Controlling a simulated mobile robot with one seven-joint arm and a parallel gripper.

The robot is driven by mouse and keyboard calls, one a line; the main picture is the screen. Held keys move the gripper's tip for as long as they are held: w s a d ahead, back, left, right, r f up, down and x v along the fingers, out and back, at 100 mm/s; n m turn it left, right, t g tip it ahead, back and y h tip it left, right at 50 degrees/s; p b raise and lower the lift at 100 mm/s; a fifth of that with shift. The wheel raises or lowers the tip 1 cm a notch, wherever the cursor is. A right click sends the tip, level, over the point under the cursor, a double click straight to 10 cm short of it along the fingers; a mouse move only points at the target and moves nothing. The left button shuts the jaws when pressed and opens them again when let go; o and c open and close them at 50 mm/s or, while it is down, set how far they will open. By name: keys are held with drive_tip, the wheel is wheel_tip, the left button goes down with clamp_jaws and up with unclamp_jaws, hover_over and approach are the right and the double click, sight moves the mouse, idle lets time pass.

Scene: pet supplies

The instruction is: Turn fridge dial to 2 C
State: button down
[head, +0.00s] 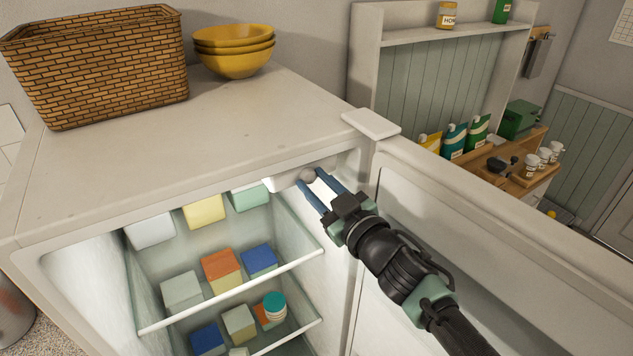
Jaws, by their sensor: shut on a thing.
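The fridge (170,150) stands with its door (500,215) swung open to the right. The dial (308,174) is a small round grey knob on the light housing (284,183) under the fridge's top right edge. My gripper (308,184) reaches in from the lower right, its two blue fingers on either side of the dial and shut on it. The dial's marks and its setting are too small to read here.
Shelves (235,290) inside hold several boxes and a teal-lidded jar (274,306). A wicker basket (95,65) and stacked yellow bowls (234,50) stand on top. The open door lies close to my arm. A wooden counter (522,180) with cups stands behind it.

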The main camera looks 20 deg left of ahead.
drive_tip(key=shift+m, duration=0.3)
drive_tip(key=c, duration=0.6)
unclamp_jaws()
drive_tip(key=shift+o, duration=0.2)
drive_tip(key=shift+d, duration=0.1)
drive_tip(key=b+v, duration=0.3)
drive_tip(key=v, duration=0.4)
drive_tip(key=shift+s+b, duration=0.15)
drive_tip(key=shift+b, duration=0.25)
drive_tip(key=shift+d, duration=0.1)
